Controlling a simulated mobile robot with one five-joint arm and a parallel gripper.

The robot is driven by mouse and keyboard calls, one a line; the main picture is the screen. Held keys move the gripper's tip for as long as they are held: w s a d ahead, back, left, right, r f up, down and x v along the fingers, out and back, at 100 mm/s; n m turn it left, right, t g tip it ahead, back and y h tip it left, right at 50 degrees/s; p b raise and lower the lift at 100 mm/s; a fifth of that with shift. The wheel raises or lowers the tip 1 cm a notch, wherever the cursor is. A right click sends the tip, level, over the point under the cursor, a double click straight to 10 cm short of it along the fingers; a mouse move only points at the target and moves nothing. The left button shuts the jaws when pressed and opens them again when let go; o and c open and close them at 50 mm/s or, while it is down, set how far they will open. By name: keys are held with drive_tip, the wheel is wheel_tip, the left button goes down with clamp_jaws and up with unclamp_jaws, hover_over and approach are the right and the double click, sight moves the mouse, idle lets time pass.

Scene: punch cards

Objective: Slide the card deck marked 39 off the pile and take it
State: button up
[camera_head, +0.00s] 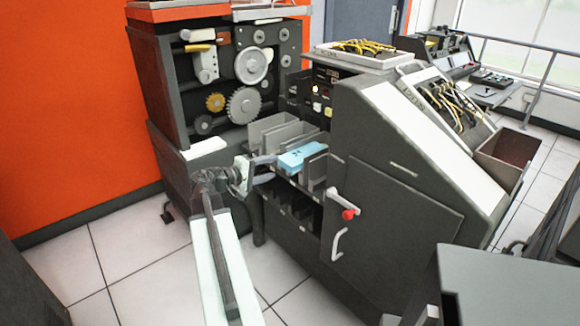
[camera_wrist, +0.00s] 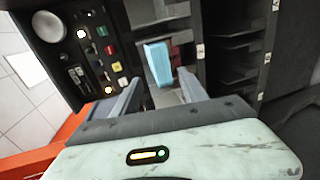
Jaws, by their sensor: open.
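A light blue card deck (camera_head: 302,156) lies in a slotted rack on the front of the grey machine. It bears a small dark mark that I cannot read surely as 39. In the wrist view the blue deck (camera_wrist: 157,62) shows beyond my fingers, roughly between them. My gripper (camera_head: 273,168) is open and empty, just left of the deck and apart from it. Its two fingers (camera_wrist: 160,82) reach forward in the wrist view. A dark red piece (camera_wrist: 177,57) shows beside the deck; what lies under the deck is hidden.
Upright grey dividers (camera_head: 272,132) stand around the deck. A red-tipped lever (camera_head: 347,213) sticks out to the right. A control panel with coloured buttons (camera_wrist: 112,48) and dark shelves (camera_wrist: 235,45) flank the deck. Tiled floor (camera_head: 75,262) is clear at left.

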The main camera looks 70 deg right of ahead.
sight(290, 159)
drive_tip(key=b+x, duration=0.1)
drive_tip(key=x, duration=0.8)
drive_tip(key=shift+d+b, duration=0.15)
drive_tip(key=shift+b, duration=0.15)
clamp_jaws()
drive_tip(key=shift+s+r+p, duration=0.15)
drive_tip(key=shift+r+p, duration=1.45)
drive_tip(key=shift+p, duration=0.05)
drive_tip(key=f+v, duration=0.2)
drive_tip(key=v, duration=0.9)
drive_tip(key=a+f+v, duration=0.1)
drive_tip(key=f+v, duration=0.1)
drive_tip(key=v, duration=1)
drive_tip(key=shift+w+a+f, duration=0.2)
drive_tip(key=shift+w+f, duration=0.05)
drive_tip(key=shift+w, duration=0.1)
